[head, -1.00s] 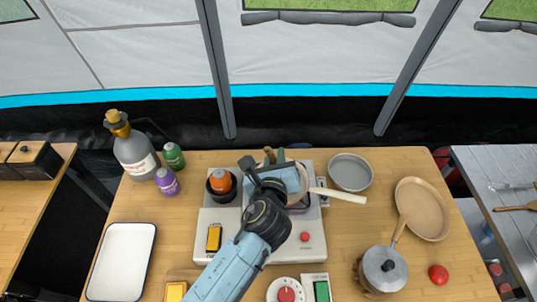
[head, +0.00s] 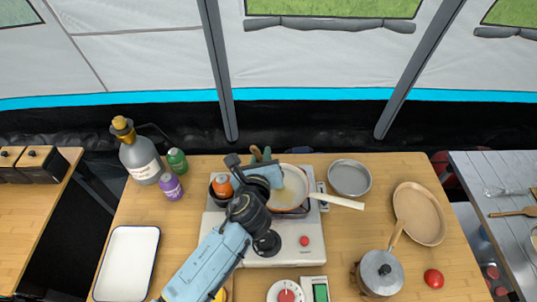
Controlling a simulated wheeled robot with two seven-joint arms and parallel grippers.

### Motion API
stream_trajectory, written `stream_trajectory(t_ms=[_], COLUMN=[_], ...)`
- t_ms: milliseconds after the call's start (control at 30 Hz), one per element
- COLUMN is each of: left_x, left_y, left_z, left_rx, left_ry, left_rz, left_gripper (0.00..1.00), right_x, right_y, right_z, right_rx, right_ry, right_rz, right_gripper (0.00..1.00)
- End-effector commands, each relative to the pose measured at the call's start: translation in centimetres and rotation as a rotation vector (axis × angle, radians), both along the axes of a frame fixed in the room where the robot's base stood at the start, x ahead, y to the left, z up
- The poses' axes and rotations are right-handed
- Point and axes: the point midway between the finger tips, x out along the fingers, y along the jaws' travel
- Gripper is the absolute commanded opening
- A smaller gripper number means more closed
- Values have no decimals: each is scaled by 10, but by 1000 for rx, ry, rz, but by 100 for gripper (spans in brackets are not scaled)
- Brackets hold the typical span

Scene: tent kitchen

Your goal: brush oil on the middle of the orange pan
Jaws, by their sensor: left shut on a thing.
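The orange pan (head: 296,184) sits on the stove at the table's middle, with an orange outside, a pale inside and a cream handle pointing right. My left arm comes in from the lower left, and my left gripper (head: 272,175) is over the pan's left edge. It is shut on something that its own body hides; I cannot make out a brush. Whether the gripper or the held thing touches the pan cannot be told. Much of the pan's inside shows, with a faint tan patch low in it. My right gripper is not in view.
The white stove (head: 290,247) lies under my arm. An orange-capped bottle (head: 221,186) and upright utensils (head: 260,154) are close to the gripper. A grey bowl (head: 349,177), a tan pan (head: 420,213) and a lidded pot (head: 381,271) stand right. A white tray (head: 126,263) lies left.

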Motion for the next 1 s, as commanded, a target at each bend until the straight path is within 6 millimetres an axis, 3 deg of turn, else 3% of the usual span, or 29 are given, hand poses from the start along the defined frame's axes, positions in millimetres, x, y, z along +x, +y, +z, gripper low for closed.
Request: stream_trajectory(t_ms=[533, 1000], left_x=[15, 26], left_y=[39, 30], left_z=[1, 0], left_rx=[5, 0], left_ry=[2, 2], left_rz=[2, -1], left_gripper=[0, 0], right_x=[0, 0], right_y=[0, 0], right_z=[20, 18], right_rx=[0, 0], right_ry=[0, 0], right_rz=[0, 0], right_gripper=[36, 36])
